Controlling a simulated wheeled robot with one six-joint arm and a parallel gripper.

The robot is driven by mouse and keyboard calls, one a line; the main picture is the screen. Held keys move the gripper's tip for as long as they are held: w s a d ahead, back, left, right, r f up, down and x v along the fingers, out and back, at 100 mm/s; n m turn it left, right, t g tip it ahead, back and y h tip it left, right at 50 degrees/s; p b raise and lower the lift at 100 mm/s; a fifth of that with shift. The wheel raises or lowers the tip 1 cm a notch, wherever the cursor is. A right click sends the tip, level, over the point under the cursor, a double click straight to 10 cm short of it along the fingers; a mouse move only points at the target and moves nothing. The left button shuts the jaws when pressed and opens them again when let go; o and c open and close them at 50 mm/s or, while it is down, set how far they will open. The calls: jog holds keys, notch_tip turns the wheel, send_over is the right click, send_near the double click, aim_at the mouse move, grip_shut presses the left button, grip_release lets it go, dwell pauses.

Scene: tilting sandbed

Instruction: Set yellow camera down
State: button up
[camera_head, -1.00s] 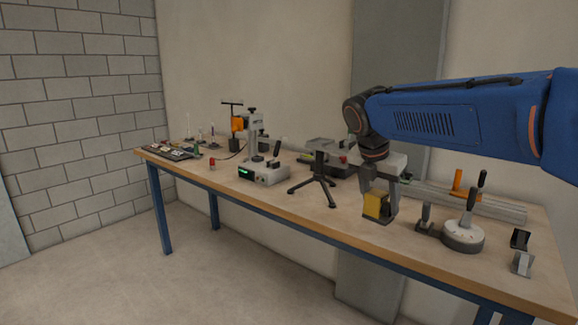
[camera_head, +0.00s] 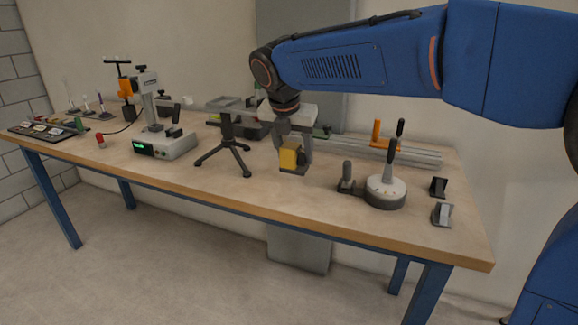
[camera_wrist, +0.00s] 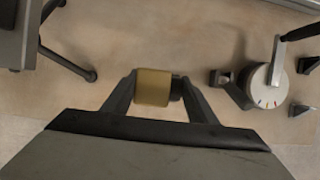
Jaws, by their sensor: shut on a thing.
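The yellow camera (camera_head: 289,157) is a small yellow block with dark parts, held at the front middle of the workbench. My gripper (camera_head: 294,156) points down and is shut on it. In the wrist view the yellow camera (camera_wrist: 153,87) sits between the two dark fingers of my gripper (camera_wrist: 155,90), with a dark stub on its right side. The camera appears at or just above the wooden bench top (camera_head: 230,190); I cannot tell whether it touches.
A black tripod (camera_head: 225,150) stands close on the left. A round grey dial base with a lever (camera_head: 385,190) and a small grey post (camera_head: 346,178) stand on the right. Small brackets (camera_head: 441,212) lie near the right end. Bench in front of the camera is clear.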

aim_at(294, 168)
jog(key=shift+f, duration=2.45)
jog(key=shift+f, duration=0.15)
jog(key=o, duration=1.4)
jog(key=v, duration=1.2)
jog(key=shift+w, duration=0.15)
jog(key=shift+s, duration=0.2)
